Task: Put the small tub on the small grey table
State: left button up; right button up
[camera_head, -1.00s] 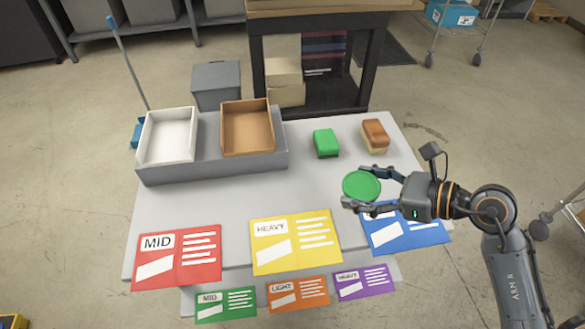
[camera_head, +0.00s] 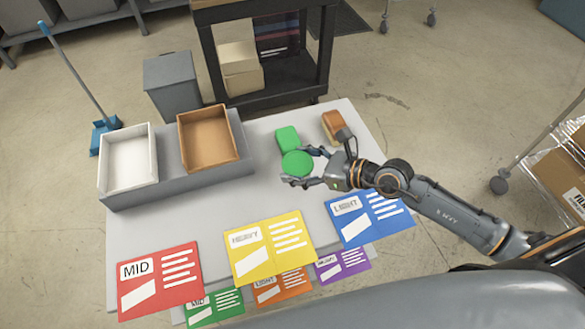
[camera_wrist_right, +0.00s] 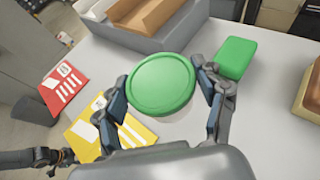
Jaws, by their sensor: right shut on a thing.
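The small tub (camera_head: 298,164) shows as a round green lid from above. My right gripper (camera_head: 306,167) is shut on it, one finger on each side, over the grey table (camera_head: 262,197). In the right wrist view the tub (camera_wrist_right: 161,84) sits between the two fingers of the gripper (camera_wrist_right: 165,92), and the lid hides most of its body. I cannot tell whether its base touches the table. My left gripper is not in view.
A green block (camera_head: 288,138) lies just behind the tub, and a brown block (camera_head: 333,125) is to its right. A white tray (camera_head: 128,183) and an orange-brown tray (camera_head: 207,164) stand at the left. Coloured cards line the front. Bare tabletop lies between trays and cards.

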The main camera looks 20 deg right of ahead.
aim_at(296, 163)
jog(key=w+f, duration=0.1)
jog(key=w+f+b, duration=0.1)
jog(key=f, duration=0.1)
jog(key=w+f, duration=0.1)
jog(key=shift+w+d+f+b, duration=0.25)
jog(key=shift+w+f+b, duration=0.05)
jog(key=shift+w+f, duration=0.4)
jog(key=shift+f, duration=0.1)
jog(key=shift+w+f+b, duration=0.1)
jog(key=shift+f+b, duration=0.35)
jog(key=shift+f, duration=1.15)
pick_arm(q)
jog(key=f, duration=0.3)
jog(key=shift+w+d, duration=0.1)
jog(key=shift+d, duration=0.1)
pick_arm(e)
jog(key=shift+f, duration=0.1)
jog(key=shift+f, duration=0.15)
jog(key=o, duration=1.2)
